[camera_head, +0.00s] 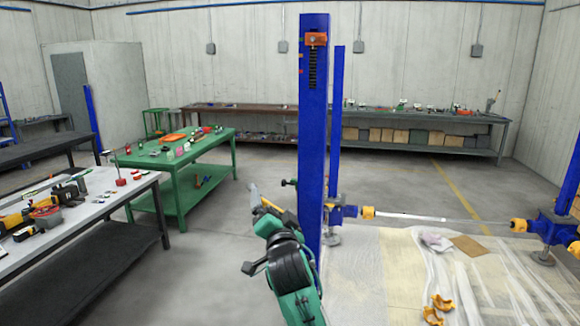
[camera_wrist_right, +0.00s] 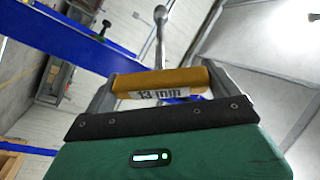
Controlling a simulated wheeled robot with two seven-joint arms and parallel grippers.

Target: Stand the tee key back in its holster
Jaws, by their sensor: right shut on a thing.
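My right gripper (camera_head: 262,205) is in front of the tall blue column, to its left in the head view. It is shut on the tee key's yellow-brown handle (camera_wrist_right: 160,82), marked 13 mm in the right wrist view. The key's grey metal shaft (camera_wrist_right: 159,45) rises from the handle to a rounded end at the top of that view. In the head view only a little of the yellow handle (camera_head: 271,206) shows between the fingers. I cannot make out the holster for certain. My left gripper is out of view.
Plastic sheeting (camera_head: 390,290) covers the floor at right.

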